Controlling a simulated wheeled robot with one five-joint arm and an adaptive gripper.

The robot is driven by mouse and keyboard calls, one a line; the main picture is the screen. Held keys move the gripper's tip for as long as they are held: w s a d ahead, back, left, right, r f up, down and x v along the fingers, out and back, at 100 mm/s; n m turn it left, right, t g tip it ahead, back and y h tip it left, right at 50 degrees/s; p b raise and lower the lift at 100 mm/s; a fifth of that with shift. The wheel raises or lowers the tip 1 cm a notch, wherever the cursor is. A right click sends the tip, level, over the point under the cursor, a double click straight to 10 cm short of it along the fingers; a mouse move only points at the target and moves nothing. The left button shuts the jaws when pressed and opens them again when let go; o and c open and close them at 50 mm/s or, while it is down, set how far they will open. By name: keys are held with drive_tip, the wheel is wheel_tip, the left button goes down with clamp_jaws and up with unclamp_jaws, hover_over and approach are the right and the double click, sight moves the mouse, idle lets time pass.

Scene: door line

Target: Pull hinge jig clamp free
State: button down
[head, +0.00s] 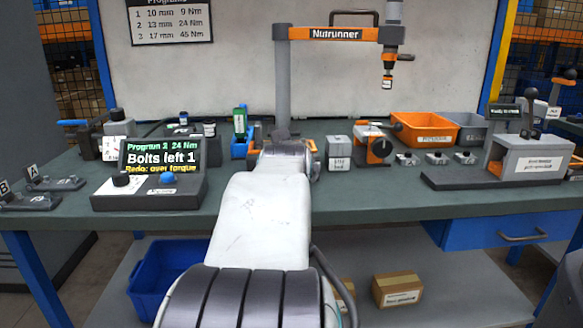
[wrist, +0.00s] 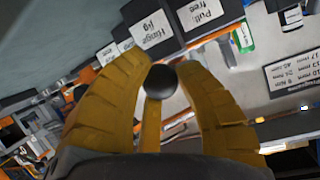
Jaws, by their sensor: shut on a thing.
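In the wrist view my gripper (wrist: 162,72) has its yellow-brown fingers closed around a round black knob (wrist: 161,82). Just beyond the fingertips are a dark block with the label "Hinge jig" (wrist: 152,30) and another with the label "Pull free" (wrist: 204,12). The knob's stem and the rest of the hinge jig clamp are hidden, so I cannot tell whether the clamp is seated or loose. In the head view my arm reaches over the bench and hides the gripper's fingers and the knob.
The bench (head: 400,195) carries a screen box (head: 150,180) reading "Bolts left 1" and "Redo: over torque" left of my arm. A nutrunner (head: 388,75) hangs above, on a grey post (head: 283,85). An orange bin (head: 425,128) and a labelled jig (head: 530,158) stand right.

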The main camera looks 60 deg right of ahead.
drive_tip(key=shift+s+a+f, duration=0.1)
drive_tip(key=shift+s, duration=0.05)
drive_tip(key=c, duration=0.9)
unclamp_jaws()
drive_tip(key=shift+a, duration=0.15)
drive_tip(key=v, duration=1.2)
